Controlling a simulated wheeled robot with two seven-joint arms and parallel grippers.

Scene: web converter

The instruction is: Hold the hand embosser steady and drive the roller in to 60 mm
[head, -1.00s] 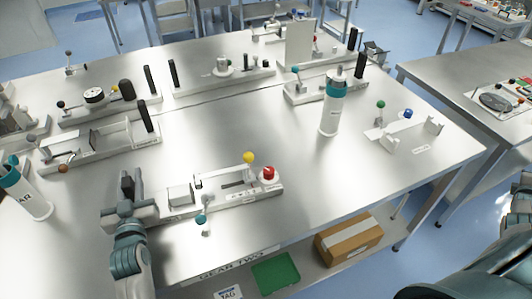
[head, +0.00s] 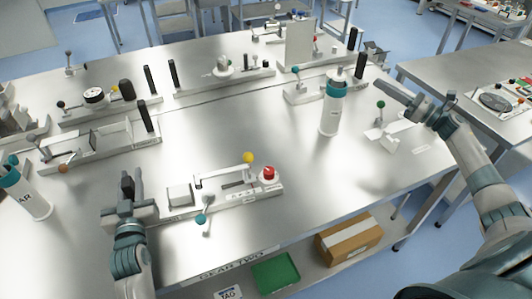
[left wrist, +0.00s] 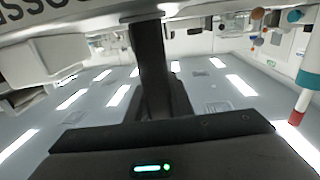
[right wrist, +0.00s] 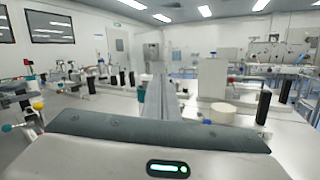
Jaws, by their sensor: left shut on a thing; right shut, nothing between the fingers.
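The hand embosser (head: 225,197) is a low white fixture at the front of the steel table in the head view. It carries a white block (head: 179,195), a long pale arm with a yellow ball (head: 248,158), a red knob (head: 269,173) and a teal-balled lever (head: 201,219). I cannot make out the roller or its depth. My right gripper (head: 380,88) is shut and empty, above the table's right side, well away from the embosser.
A white bottle with a teal cap (head: 330,110) stands between the embosser and my right gripper. A small fixture with a green ball (head: 381,104) lies near my right gripper. Several other fixtures line the back and left. The table middle is clear.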

